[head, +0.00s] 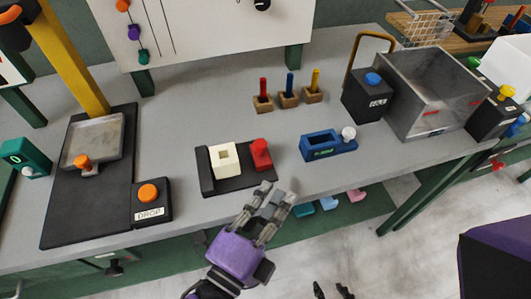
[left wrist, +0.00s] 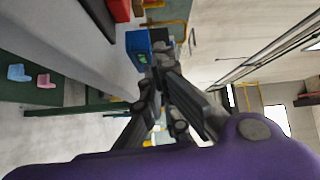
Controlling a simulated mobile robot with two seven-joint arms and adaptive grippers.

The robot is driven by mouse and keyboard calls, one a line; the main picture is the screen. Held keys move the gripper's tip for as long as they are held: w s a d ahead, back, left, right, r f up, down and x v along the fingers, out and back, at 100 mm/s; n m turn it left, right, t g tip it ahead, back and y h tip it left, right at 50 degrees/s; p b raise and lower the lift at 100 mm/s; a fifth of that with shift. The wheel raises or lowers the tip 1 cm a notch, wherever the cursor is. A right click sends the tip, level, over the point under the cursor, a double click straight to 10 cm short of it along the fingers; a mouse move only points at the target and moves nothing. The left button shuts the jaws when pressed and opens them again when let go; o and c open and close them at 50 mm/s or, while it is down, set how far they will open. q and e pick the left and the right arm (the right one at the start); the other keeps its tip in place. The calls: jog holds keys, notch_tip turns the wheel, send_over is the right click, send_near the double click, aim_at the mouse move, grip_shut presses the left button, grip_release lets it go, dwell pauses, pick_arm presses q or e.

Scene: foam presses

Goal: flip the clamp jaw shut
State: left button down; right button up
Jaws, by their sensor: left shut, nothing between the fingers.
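The clamp is a black base (head: 238,181) near the bench's front edge, with a cream block (head: 225,158) on it. The block has a square hole in its top. A red clamp jaw (head: 261,155) stands upright at the right of the block. My left gripper (head: 272,196) is shut and empty. In the head view it shows just below the red jaw, over the bench's front edge; contact with the jaw does not show. Its fingers also show in the left wrist view (left wrist: 163,80). My right gripper does not clearly show.
A blue fixture (head: 325,146) with a white knob stands right of the clamp. Wooden blocks with coloured pegs (head: 289,97) stand behind. A black box with an orange button (head: 150,197) is at left. A grey bin (head: 428,93) is at right. Bare bench lies between them.

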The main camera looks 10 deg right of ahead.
aim_at(260, 151)
pick_arm(q)
jog(key=x, duration=0.5)
jog(key=p+x, duration=0.1)
jog(key=x, duration=0.4)
jog(key=shift+a+r+p, duration=0.1)
jog(key=shift+r+p, duration=0.15)
jog(key=shift+p, duration=0.05)
jog(key=a, duration=0.1)
jog(key=w+a, duration=0.1)
jog(key=shift+w+a+f, duration=0.2)
jog(key=shift+a+f, duration=0.1)
jog(key=shift+f, duration=0.05)
jog(key=shift+w+a, duration=0.15)
jog(key=shift+a, duration=0.3)
pick_arm(e)
jog(key=shift+w+r, duration=0.2)
jog(key=shift+r, duration=0.3)
jog(key=shift+w+r, duration=0.2)
jog(key=shift+r, duration=0.3)
